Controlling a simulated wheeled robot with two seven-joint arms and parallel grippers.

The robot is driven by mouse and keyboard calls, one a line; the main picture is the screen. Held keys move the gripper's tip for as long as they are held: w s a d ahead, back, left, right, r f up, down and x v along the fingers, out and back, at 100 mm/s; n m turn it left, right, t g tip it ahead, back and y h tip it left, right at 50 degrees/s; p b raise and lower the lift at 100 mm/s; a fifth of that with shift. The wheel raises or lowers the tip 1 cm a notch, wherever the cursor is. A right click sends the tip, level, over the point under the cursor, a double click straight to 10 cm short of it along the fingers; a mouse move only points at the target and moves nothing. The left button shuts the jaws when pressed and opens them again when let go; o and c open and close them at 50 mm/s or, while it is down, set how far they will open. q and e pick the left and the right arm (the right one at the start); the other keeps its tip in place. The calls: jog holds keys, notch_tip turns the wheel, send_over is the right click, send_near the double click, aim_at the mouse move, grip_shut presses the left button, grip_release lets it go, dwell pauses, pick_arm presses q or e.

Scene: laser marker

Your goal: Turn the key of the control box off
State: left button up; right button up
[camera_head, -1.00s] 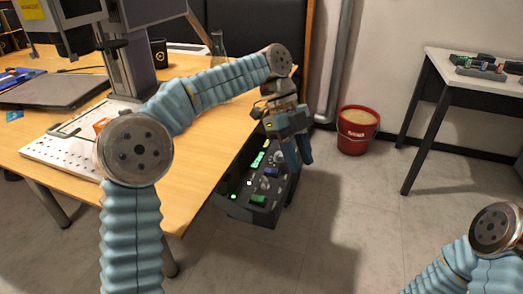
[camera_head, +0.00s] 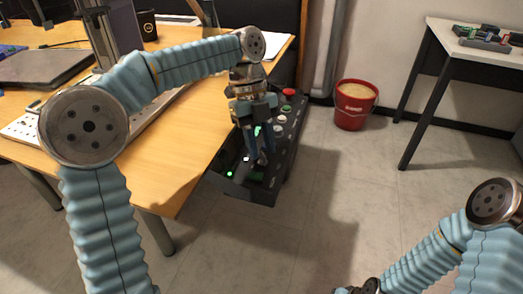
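The dark control box (camera_head: 248,190) stands beside the right edge of the wooden table, below the tabletop level. The finger gap is too small to judge. My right arm is at the lower right; its gripper is not clearly visible.
The wooden table (camera_head: 185,165) holds a laptop (camera_head: 45,68), a black cup (camera_head: 147,25) and the marker machine. A red bucket (camera_head: 354,105) stands on the floor by the wall. A white side table (camera_head: 460,42) is at the right. The floor between is clear.

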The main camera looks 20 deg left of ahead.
pick_arm(q)
jog(key=shift+s+d+f, duration=0.1)
jog(key=shift+s+f, duration=0.05)
jog(key=shift+f, duration=0.3)
jog(key=shift+c, duration=0.3)
grip_shut()
